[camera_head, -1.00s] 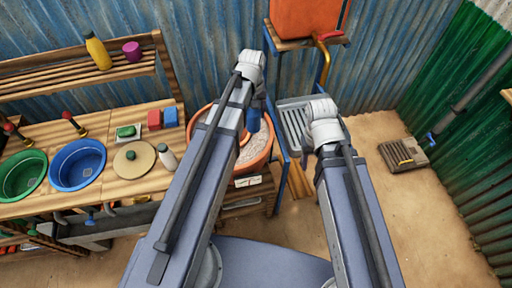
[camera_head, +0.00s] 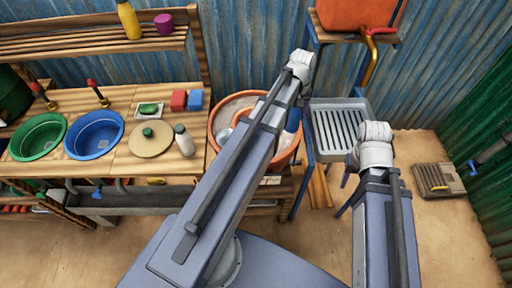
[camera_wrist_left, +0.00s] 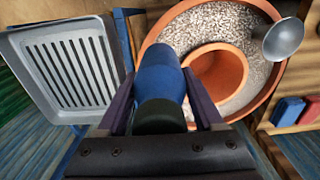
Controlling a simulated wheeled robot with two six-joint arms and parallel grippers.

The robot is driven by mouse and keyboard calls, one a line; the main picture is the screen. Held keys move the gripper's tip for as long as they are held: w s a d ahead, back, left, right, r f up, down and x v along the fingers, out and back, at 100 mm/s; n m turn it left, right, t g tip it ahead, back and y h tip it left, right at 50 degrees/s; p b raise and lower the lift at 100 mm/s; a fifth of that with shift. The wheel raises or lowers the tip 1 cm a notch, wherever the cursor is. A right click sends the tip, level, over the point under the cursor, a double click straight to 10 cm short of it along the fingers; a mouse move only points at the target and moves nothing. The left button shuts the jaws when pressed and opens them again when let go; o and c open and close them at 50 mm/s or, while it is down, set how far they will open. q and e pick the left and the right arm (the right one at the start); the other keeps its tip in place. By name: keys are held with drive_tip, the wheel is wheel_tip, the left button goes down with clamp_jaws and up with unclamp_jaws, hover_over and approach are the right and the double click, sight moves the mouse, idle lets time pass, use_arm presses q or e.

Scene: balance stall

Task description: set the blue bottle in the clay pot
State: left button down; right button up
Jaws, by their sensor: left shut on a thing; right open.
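My left gripper (camera_wrist_left: 160,110) is shut on the blue bottle (camera_wrist_left: 160,72), whose dark cap end is toward the gripper. In the head view the bottle (camera_head: 293,120) shows beside my left forearm, over the right side of the big round basin. The clay pot (camera_wrist_left: 218,72) is a small orange-brown open pot standing in pale gravel inside the basin. In the wrist view the bottle is just left of the pot's opening and overlaps its edge. In the head view the pot (camera_head: 241,116) is partly hidden by my left arm. My right gripper (camera_head: 345,194) is open and empty, partly hidden by its wrist.
The terracotta basin (camera_head: 213,130) holds the gravel and a grey metal cup (camera_wrist_left: 284,38). A grey slatted tray (camera_head: 362,110) stands to its right, with an orange container (camera_head: 350,14) above.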

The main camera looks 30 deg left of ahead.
use_arm(q)
drive_tip(key=w+a+f+n+b, duration=0.1)
drive_tip(key=a+f+n+b, duration=0.1)
drive_tip(key=a, duration=0.6)
drive_tip(key=w+a+f+n+b, duration=0.1)
drive_tip(key=a+f+n+b, duration=0.15)
drive_tip(key=a, duration=0.45)
wheel_tip(320, 180, down, 12)
drive_tip(key=a+b, duration=0.2)
drive_tip(key=b, duration=0.9)
drive_tip(key=shift+s+n, duration=0.15)
drive_tip(key=shift+n, duration=0.2)
wheel_tip(320, 180, down, 10)
drive_tip(key=b, duration=1)
drive_tip(key=shift+r, duration=0.1)
